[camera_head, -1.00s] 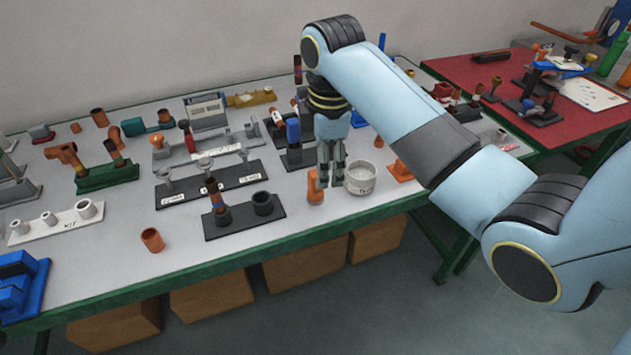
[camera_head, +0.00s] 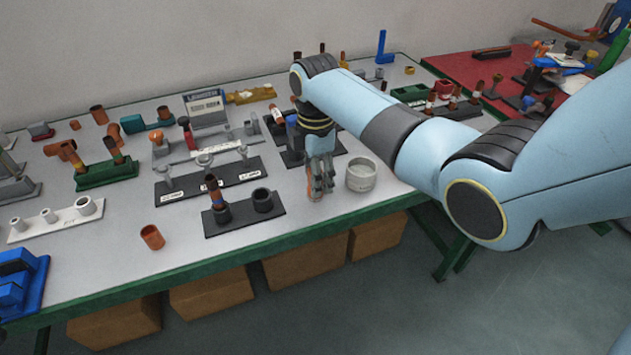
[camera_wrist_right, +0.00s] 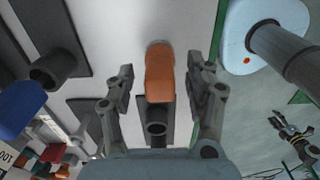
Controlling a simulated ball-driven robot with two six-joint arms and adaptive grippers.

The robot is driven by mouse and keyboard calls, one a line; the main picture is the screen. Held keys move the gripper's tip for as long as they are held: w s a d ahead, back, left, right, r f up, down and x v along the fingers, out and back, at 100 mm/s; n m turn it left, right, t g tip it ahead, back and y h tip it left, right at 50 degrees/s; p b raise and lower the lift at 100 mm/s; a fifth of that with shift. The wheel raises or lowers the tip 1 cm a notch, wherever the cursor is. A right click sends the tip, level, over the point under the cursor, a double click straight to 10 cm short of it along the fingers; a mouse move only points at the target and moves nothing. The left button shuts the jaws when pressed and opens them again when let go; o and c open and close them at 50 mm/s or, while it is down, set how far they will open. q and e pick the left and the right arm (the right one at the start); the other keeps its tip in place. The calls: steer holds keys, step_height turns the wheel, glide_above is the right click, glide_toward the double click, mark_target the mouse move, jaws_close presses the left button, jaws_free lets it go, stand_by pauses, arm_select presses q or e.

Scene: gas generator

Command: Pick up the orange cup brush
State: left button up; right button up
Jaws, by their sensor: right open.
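An orange piece (camera_wrist_right: 159,76), which looks like the cup brush, stands near the table's front edge. In the right wrist view it lies between the two fingers of my right gripper (camera_wrist_right: 160,88). There is a visible gap on each side, so the fingers are open around it and not touching it. In the head view my right gripper (camera_head: 320,188) points down over the same spot and mostly hides the orange piece. My left gripper is not in view.
A whitish round pot (camera_head: 361,178) stands just right of my right gripper. A dark two-socket stand (camera_head: 243,217) is to its left. An orange-brown tube piece (camera_head: 152,237) is further left.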

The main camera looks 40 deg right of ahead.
steer(key=shift+f, duration=0.3)
steer(key=c, duration=1)
steer(key=shift+c, duration=0.2)
